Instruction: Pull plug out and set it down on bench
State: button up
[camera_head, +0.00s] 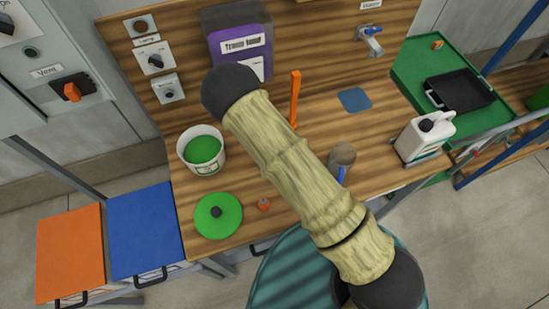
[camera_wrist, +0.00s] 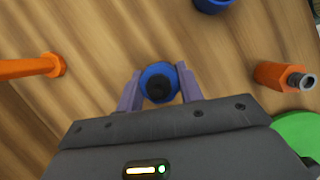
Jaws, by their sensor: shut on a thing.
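A round blue plug with a black centre (camera_wrist: 159,82) sits between the two purple fingers of my gripper (camera_wrist: 160,90) in the wrist view. The fingers close on it from its left and right sides. I look at it nearly end-on, with the wooden bench top (camera_wrist: 110,30) behind it. I cannot tell whether its lower end sits in a hole or is clear of it. In the head view my own arm covers the gripper and the plug. The bench (camera_head: 300,160) shows on both sides of the arm.
An orange rod (camera_head: 295,98) stands near the fingers, left in the wrist view (camera_wrist: 30,67). An orange piece (camera_head: 263,204) and green lid (camera_head: 225,228) are close by.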

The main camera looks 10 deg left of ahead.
jog(key=o, duration=1.2)
jog(key=shift+c, duration=0.2)
jog(key=shift+a, duration=0.1)
jog(key=b+v, duration=0.5)
jog(key=v, duration=1.2)
jog(key=shift+r, duration=0.25)
jog(key=shift+w, duration=0.1)
